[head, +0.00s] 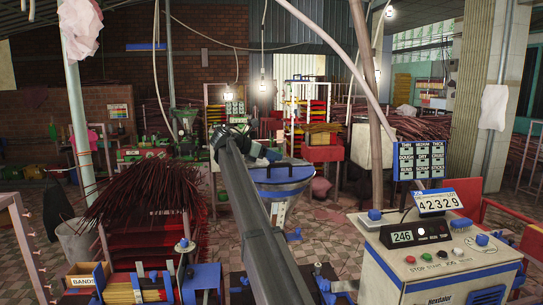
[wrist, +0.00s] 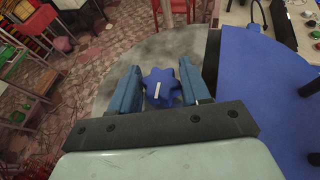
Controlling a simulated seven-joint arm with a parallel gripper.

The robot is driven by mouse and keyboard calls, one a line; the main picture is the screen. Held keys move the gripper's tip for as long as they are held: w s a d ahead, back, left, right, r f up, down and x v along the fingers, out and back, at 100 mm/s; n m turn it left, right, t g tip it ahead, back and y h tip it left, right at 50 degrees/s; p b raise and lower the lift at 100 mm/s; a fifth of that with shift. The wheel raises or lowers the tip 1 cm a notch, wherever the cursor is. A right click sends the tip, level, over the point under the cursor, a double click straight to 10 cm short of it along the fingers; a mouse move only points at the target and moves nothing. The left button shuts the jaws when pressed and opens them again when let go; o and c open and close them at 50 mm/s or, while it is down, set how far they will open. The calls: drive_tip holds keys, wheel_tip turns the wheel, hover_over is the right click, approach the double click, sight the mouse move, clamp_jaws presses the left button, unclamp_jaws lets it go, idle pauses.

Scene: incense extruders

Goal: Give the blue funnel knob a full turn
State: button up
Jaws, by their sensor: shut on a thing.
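The blue funnel knob (wrist: 161,87) is star-shaped with a short white mark that leans slightly right of straight up in the wrist view. It sits between the two blue fingers of my gripper (wrist: 158,92), which are shut on its sides. In the head view my gripper (head: 264,153) is at the top of the funnel (head: 283,189), at its back left; the knob cannot be made out there. The funnel's top is part grey metal (wrist: 120,70) and part blue lid (wrist: 250,95) in the wrist view.
A control console (head: 425,262) with a display and buttons stands at the right. A heap of dark red sticks (head: 140,190) is at the left. Blue-trimmed machine parts lie at the front. Tiled floor (head: 335,240) shows between the funnel and console.

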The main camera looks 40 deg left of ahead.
drive_tip(key=shift+m+g+h, duration=1.5)
drive_tip(key=shift+m+h, duration=0.3)
drive_tip(key=shift+m, duration=0.2)
drive_tip(key=o, duration=1)
drive_tip(key=shift+c, duration=0.2)
